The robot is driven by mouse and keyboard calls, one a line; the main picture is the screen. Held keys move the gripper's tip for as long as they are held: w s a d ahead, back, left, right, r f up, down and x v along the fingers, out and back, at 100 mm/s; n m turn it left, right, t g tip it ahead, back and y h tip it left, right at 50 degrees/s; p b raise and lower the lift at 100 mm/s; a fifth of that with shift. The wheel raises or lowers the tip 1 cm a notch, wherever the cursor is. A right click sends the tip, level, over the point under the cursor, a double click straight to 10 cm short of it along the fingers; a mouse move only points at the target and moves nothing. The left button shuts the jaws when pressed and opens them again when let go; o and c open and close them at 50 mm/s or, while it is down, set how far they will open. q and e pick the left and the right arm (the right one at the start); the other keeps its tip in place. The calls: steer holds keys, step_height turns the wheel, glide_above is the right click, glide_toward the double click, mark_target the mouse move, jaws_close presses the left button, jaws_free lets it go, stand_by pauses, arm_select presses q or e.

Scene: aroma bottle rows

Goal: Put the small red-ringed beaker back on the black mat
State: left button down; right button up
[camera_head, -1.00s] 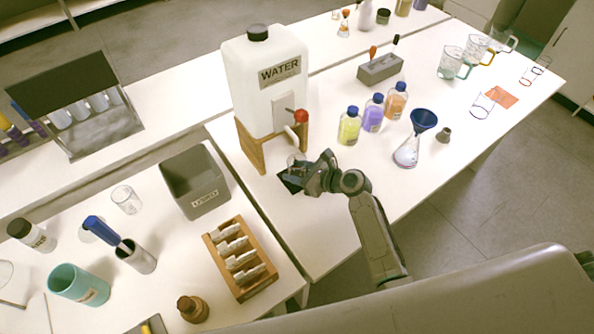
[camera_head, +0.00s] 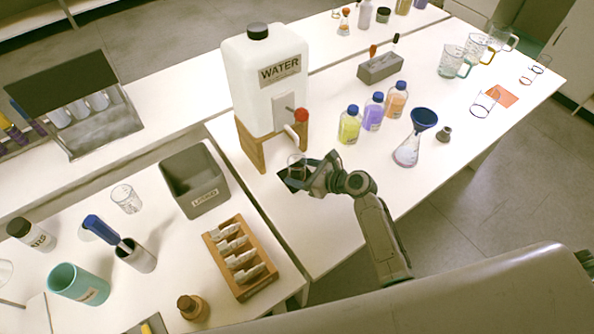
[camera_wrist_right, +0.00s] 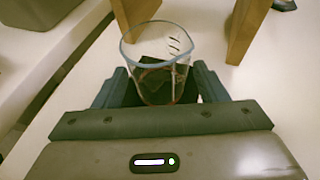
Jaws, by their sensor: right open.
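A small clear glass beaker (camera_head: 297,163) stands upright at the black mat (camera_head: 293,182), in front of the water dispenser's tap. In the right wrist view the beaker (camera_wrist_right: 157,62) is between my open fingers, with a reddish line low on its glass and dark mat visible through it. My right gripper (camera_wrist_right: 155,88) is open, one finger on each side of the beaker; whether either finger touches it I cannot tell. In the head view the right gripper (camera_head: 312,172) partly hides the mat and the beaker's lower part. My left gripper is not in view.
The water tank (camera_head: 262,85) on its wooden stand (camera_head: 250,146) rises just behind the beaker. Yellow (camera_head: 349,126), purple (camera_head: 373,113) and orange bottles (camera_head: 396,100) and a flask with blue funnel (camera_head: 408,150) stand right. A grey bin (camera_head: 197,185) stands left. The table front is clear.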

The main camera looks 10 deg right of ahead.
steer(key=v, duration=1)
steer(key=shift+s+d+r+b, duration=0.15)
steer(key=shift+s+b, duration=0.05)
steer(key=shift+b, duration=0.2)
stand_by(0.7)
